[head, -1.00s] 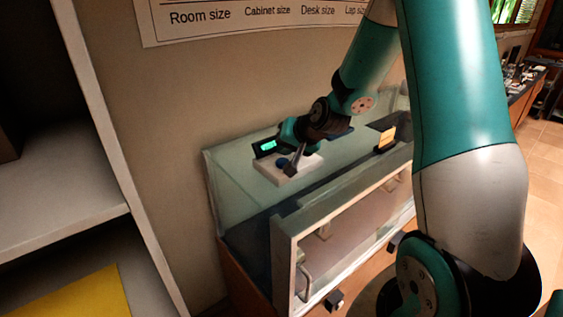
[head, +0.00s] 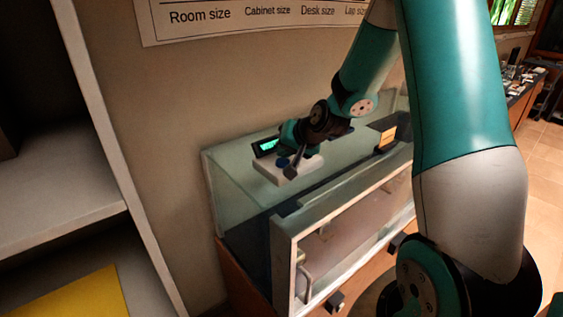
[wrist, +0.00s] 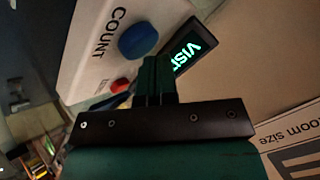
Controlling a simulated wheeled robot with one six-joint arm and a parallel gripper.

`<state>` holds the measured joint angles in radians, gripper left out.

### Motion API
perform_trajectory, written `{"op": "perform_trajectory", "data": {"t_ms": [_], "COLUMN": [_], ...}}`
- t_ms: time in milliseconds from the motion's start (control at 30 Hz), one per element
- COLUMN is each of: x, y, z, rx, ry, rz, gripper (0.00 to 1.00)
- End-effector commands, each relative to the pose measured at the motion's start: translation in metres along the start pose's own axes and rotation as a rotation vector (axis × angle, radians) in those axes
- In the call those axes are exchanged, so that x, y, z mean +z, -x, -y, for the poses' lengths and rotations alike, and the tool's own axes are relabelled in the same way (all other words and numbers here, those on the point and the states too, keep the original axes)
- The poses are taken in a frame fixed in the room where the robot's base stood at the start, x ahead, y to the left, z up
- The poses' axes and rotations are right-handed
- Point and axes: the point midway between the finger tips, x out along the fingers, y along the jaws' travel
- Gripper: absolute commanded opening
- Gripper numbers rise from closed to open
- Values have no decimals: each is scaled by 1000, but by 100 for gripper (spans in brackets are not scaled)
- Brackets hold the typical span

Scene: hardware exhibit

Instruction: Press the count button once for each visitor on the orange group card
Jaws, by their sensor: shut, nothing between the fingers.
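The white counter box (head: 270,174) sits on the glass case, with a lit display (head: 266,146) at its back. In the wrist view, the box (wrist: 92,38) reads "COUNT" beside a round blue button (wrist: 138,40). A smaller red button (wrist: 120,86) is lower down, partly hidden. The display (wrist: 194,48) shows green letters beginning "VISI", the rest cut off. My gripper (wrist: 154,64) is shut and empty. Its fingertips appear close to the blue button, between it and the display; I cannot tell whether they touch. A small orange-yellow card (head: 388,137) stands farther right on the case; its writing is unreadable.
The glass case (head: 235,190) has a pale-framed front (head: 284,262) with a handle. A shelf unit (head: 70,235) stands at the left, with a yellow sheet (head: 85,298) low down. A wall poster (head: 250,18) hangs above. Open floor (head: 540,160) shows at the far right.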

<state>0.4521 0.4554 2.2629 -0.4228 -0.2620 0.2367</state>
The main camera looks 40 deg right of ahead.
Motion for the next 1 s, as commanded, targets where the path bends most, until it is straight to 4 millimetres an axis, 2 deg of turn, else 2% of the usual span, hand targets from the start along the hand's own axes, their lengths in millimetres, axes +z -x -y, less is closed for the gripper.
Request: {"op": "perform_trajectory", "data": {"t_ms": [1000], "x": [4], "y": [-5], "z": [-4], "rx": [0], "ry": [0], "rz": [1], "gripper": [0]}}
